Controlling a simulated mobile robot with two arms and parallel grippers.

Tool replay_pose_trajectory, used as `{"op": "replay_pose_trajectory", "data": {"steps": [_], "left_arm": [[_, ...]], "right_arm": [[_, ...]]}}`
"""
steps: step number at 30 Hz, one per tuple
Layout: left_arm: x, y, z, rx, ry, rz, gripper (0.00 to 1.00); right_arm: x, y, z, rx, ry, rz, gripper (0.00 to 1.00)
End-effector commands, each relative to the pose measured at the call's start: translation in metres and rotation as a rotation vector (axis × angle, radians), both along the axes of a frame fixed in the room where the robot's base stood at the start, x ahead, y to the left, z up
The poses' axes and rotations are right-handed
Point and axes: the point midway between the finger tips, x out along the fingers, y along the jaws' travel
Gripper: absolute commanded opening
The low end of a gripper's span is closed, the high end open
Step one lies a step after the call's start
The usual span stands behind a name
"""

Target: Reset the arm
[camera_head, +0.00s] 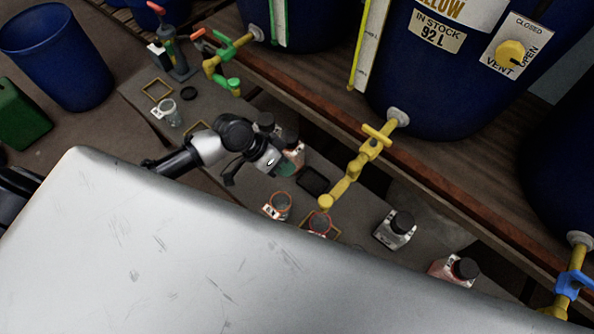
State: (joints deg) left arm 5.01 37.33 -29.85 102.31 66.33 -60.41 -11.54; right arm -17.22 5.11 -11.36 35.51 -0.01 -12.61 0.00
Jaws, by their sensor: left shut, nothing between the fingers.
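My left gripper (250,172) is at the end of the arm that comes in from the left. It is shut and empty, above the low grey bench, close to a bottle with a reddish label (294,154) and a dark cap. I cannot tell whether it touches that bottle. My right gripper does not show. A large pale, scratched surface covers the lower left of the view and hides part of the bench.
Blue vats stand on a wooden shelf (315,110) with a yellow tap (362,160) and a green tap (226,50) jutting over the bench. Jars (279,206) and capped bottles (396,229) stand on the bench. A blue bin (58,55) stands at upper left.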

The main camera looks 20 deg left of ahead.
Motion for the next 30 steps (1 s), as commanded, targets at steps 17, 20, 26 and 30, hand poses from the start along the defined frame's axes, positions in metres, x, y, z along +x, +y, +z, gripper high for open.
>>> {"op": "replay_pose_trajectory", "data": {"steps": [17,20,26,30], "left_arm": [[0.009,0.031,-0.054,0.074,0.005,0.174,0.0],[0.001,0.058,-0.12,0.17,0.014,0.322,0.0],[-0.075,0.098,-0.243,0.39,0.057,0.489,0.0],[-0.162,0.102,-0.306,0.515,0.108,0.496,0.0]], "right_arm": [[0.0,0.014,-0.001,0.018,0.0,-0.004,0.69],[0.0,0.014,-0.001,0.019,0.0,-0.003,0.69],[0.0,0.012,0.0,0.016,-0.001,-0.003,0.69],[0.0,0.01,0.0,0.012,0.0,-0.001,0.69]]}}
